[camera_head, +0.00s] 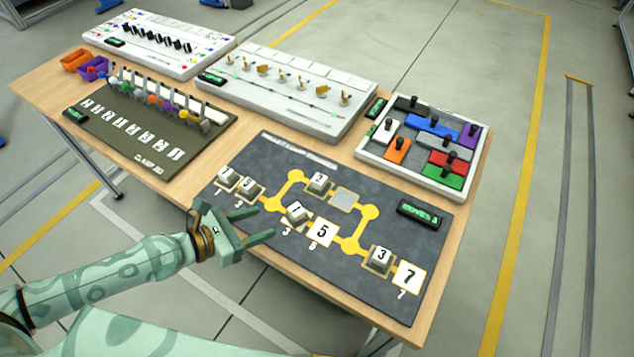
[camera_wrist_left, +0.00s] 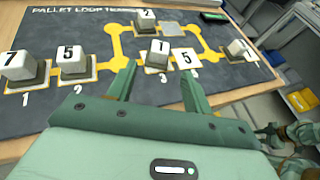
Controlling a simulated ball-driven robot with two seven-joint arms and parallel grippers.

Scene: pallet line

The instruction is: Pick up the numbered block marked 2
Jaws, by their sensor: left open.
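The block marked 2 (camera_head: 319,182) is a pale cube on the far side of the yellow loop on the dark pallet-loop board (camera_head: 225,205). It also shows at the top of the left wrist view (camera_wrist_left: 145,20), its top reading 2. My left gripper (camera_head: 262,222) is open and empty over the board's near edge, short of block 2. In the left wrist view its two fingers (camera_wrist_left: 157,76) point toward the block marked 1 (camera_wrist_left: 157,54), which stands between them and block 2.
Blocks marked 7 (camera_wrist_left: 20,66) and 5 (camera_wrist_left: 72,59) stand to the left, and block 3 (camera_head: 380,259) to the right. White tiles 5 (camera_head: 321,232) and 7 (camera_head: 409,277) lie on the board. An empty grey pad (camera_head: 344,198) is beside block 2. Other panels stand behind.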

